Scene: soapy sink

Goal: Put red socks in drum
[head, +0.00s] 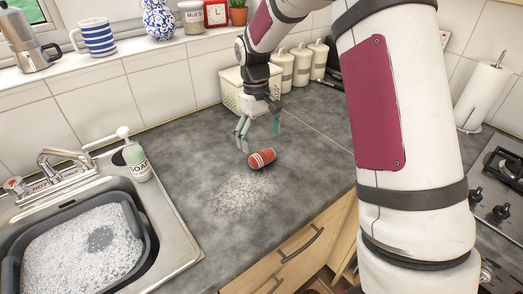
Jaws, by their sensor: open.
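The red socks (263,158) are a rolled red bundle with pale stripes, lying on the grey counter. My gripper (260,139) points down just above and behind the bundle. Its two fingers are apart and nothing is between them. One finger shows a teal face. From this angle I cannot tell the exact gap between the fingertips and the socks. No drum can be made out in the head view.
A patch of suds (240,198) lies in front of the socks. Left is a sink with a sudsy grey basin (143,222) and a soap bottle (135,160). A cream basket (230,98) and canisters (301,66) stand behind. The hob (502,170) is at right.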

